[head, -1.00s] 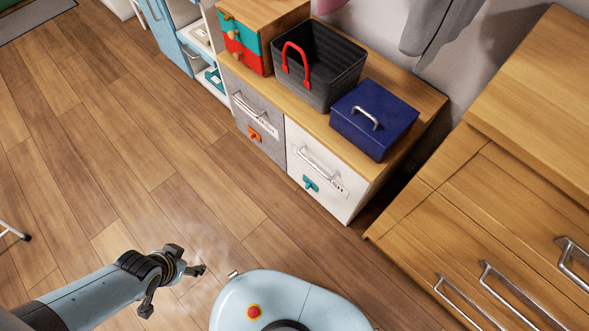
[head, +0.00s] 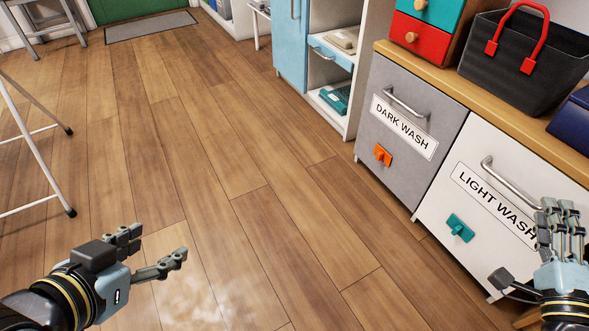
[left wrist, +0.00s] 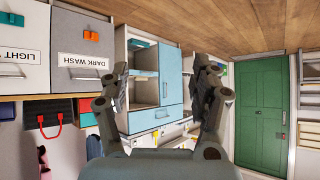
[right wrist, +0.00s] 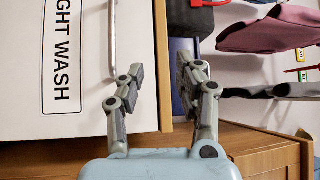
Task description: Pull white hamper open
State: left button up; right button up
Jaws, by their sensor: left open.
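The white hamper (head: 470,200) is a tilt or pull front labelled LIGHT WASH, with a silver bar handle (head: 505,180) and a teal clip (head: 460,228). It looks closed, in line with the grey front beside it. My right gripper (head: 528,240) is open in front of the hamper's right part, below and right of the handle. In the right wrist view the hamper front (right wrist: 75,95) and handle (right wrist: 113,40) lie left of the open, empty fingers (right wrist: 158,75). My left gripper (head: 158,248) is open and empty over the floor, away from the hamper.
The grey DARK WASH hamper (head: 408,120) stands left of the white one. A black basket with red handles (head: 525,65) and a blue box (head: 575,125) sit on the wooden top. A white-legged stand (head: 38,150) is at left. The middle floor is clear.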

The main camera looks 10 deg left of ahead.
jog(key=b, duration=0.2)
send_near(512, 186)
jog(key=s+r, duration=0.1)
jog(key=r, duration=0.1)
notch_tip(512, 186, down, 3)
jog(key=b, duration=0.2)
pick_arm(q)
jog(key=s+f+t+b, duration=0.1)
jog(key=s+f+b, duration=0.2)
jog(key=s+f, duration=0.45)
pick_arm(e)
jog(key=w, duration=0.3)
jog(key=w+r, duration=0.1)
jog(key=w, duration=0.6)
jog(key=shift+w+d+r, duration=0.1)
jog(key=shift+d+r, duration=0.25)
jog(key=shift+w+r, duration=0.15)
jog(key=shift+w, duration=0.2)
pick_arm(q)
jog(key=shift+w+r+t+h, duration=0.1)
jog(key=shift+w+r+t, duration=0.4)
jog(key=shift+w, duration=0.35)
jog(key=shift+w+r+t+h, duration=0.1)
jog(key=shift+w+r+t, duration=0.4)
jog(key=shift+w, duration=0.35)
jog(key=shift+w+r+t+h, duration=0.1)
jog(key=shift+w+r+t, duration=0.35)
jog(key=shift+w, duration=0.4)
pick_arm(e)
grip_shut()
